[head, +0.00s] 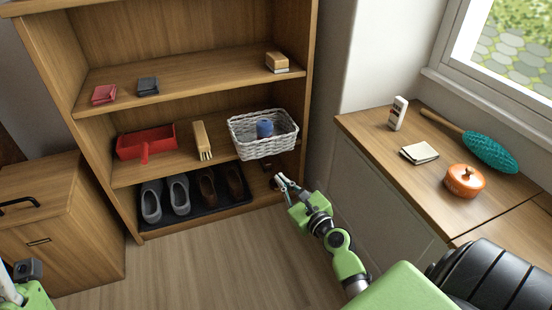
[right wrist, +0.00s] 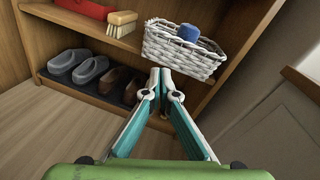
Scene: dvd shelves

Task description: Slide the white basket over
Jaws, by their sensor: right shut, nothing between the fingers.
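The white wicker basket (head: 264,146) sits at the right end of the middle shelf, with a blue item (head: 265,128) inside it. In the right wrist view the basket (right wrist: 180,52) is just beyond and slightly right of my fingertips. My right gripper (head: 278,182) is shut and empty, in front of the shelf and below the basket. In the right wrist view its fingertips (right wrist: 160,72) come together near the basket's lower left corner; I cannot tell if they touch it. Only part of my left arm shows at the lower left of the head view; its fingers are not visible.
Grey and brown shoes stand on a dark mat (head: 160,219) below. The wooden counter (head: 397,176) at right holds an orange pot (head: 464,182).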

